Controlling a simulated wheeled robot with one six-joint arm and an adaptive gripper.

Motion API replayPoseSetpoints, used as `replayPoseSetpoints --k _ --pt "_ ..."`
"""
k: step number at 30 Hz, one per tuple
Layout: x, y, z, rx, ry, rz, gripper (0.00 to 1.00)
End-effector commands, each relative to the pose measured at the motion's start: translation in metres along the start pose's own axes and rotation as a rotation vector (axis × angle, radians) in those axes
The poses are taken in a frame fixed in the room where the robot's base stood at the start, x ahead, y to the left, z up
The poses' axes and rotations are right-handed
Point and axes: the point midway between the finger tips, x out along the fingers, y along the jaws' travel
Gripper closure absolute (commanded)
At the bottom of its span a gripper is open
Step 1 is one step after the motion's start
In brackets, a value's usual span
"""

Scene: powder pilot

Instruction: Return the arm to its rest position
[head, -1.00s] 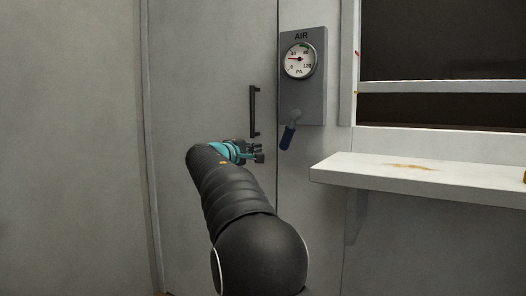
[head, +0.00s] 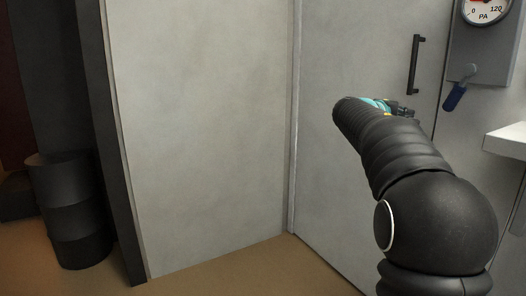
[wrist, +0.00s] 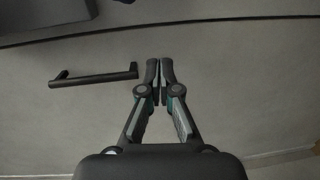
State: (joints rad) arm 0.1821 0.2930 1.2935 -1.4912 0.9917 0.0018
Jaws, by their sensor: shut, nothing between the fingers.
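My arm reaches forward at the right of the head view, with my gripper (head: 408,113) at its far end in front of a grey door (head: 345,60). Most of the gripper is hidden behind the arm there. In the wrist view my gripper (wrist: 160,82) is shut, its two fingers together with nothing between them. A black bar handle (head: 415,65) on the door is just above the gripper in the head view. In the wrist view the handle (wrist: 93,76) lies to the left of the fingertips, apart from them.
An air gauge panel (head: 478,45) with a blue-handled lever (head: 456,93) is at the upper right. A white shelf (head: 508,142) juts out below it. A dark drum (head: 70,210) stands at the far left. The brown floor (head: 235,270) between is clear.

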Motion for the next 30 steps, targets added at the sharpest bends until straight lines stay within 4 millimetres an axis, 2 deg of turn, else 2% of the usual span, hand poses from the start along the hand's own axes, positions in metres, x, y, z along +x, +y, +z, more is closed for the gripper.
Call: replayPoseSetpoints --k 1,5,6,8,11,12,15,21,27,30 --pt "0.001 -0.022 -0.001 0.001 0.001 -0.051 1.00" --pt "-0.005 -0.088 0.005 0.024 -0.003 -0.225 1.00" --pt "-0.013 -0.108 0.011 0.039 -0.006 -0.290 1.00" --pt "-0.029 -0.135 0.022 0.068 -0.011 -0.387 1.00" --pt "-0.066 -0.172 0.044 0.128 -0.022 -0.551 1.00" --pt "-0.084 -0.186 0.054 0.155 -0.027 -0.616 1.00" --pt "-0.133 -0.214 0.081 0.226 -0.039 -0.772 1.00" --pt "-0.229 -0.251 0.132 0.360 -0.064 -1.026 1.00" --pt "-0.312 -0.273 0.179 0.480 -0.075 -1.218 1.00" --pt "-0.347 -0.280 0.201 0.531 -0.071 -1.292 1.00"
